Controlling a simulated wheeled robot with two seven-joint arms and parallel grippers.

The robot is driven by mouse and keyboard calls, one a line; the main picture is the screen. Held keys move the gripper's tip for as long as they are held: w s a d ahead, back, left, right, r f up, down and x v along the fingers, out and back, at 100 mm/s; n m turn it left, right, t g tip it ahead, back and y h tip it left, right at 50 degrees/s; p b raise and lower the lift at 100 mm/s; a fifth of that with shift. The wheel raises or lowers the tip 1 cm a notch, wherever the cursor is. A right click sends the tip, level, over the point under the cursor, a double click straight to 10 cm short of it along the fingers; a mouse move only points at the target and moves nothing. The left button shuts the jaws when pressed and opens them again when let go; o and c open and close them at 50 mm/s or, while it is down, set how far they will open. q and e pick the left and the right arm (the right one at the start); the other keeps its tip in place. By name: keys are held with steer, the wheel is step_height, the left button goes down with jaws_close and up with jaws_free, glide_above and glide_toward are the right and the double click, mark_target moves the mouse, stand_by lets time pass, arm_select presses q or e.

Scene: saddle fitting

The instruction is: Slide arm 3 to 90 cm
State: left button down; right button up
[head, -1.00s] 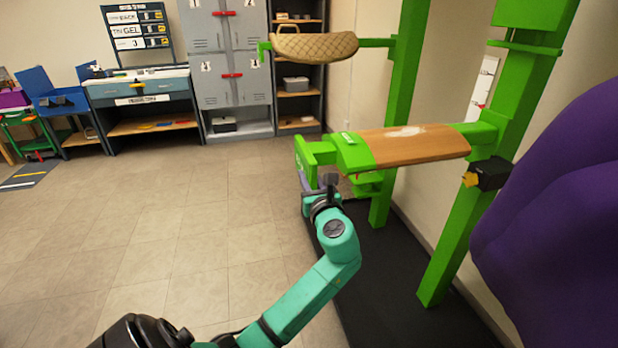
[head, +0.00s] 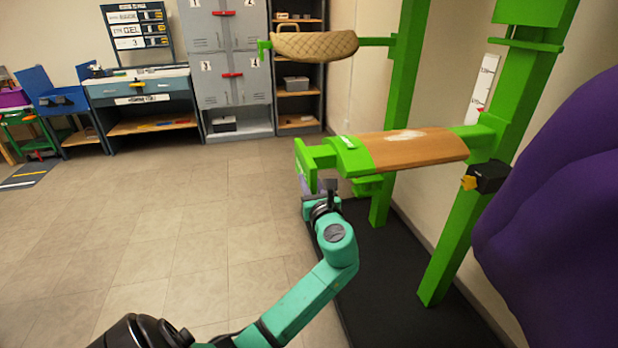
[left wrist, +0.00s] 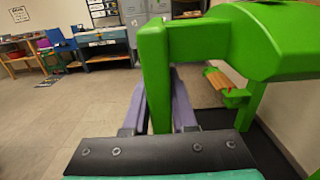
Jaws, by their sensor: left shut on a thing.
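The green arm (head: 466,138) with a wooden board (head: 420,150) on it juts left from a green upright (head: 450,240). I take it as arm 3, but I cannot read its label. A black box with a yellow knob (head: 469,183) sits at the arm's root on the upright. My left gripper (head: 318,183) is at the arm's free end. In the left wrist view its purple fingers (left wrist: 158,112) are shut on the green downward end piece (left wrist: 155,75) of the arm.
A higher green arm (head: 377,42) carries a quilted tan pad (head: 314,46). A black mat (head: 375,290) lies under the rack. A large purple shape (head: 560,190) fills the right edge. Grey lockers (head: 226,90) and a workbench (head: 140,90) stand at the back.

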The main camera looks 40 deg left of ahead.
arm_select(q)
step_height(320, 180, down, 8)
steer(key=b, duration=0.2)
steer(key=shift+f, duration=0.15)
steer(key=c, duration=0.7)
jaws_free()
steer(key=v, duration=1.4)
steer(key=shift+s+d, duration=0.2)
steer(key=shift+d, duration=0.05)
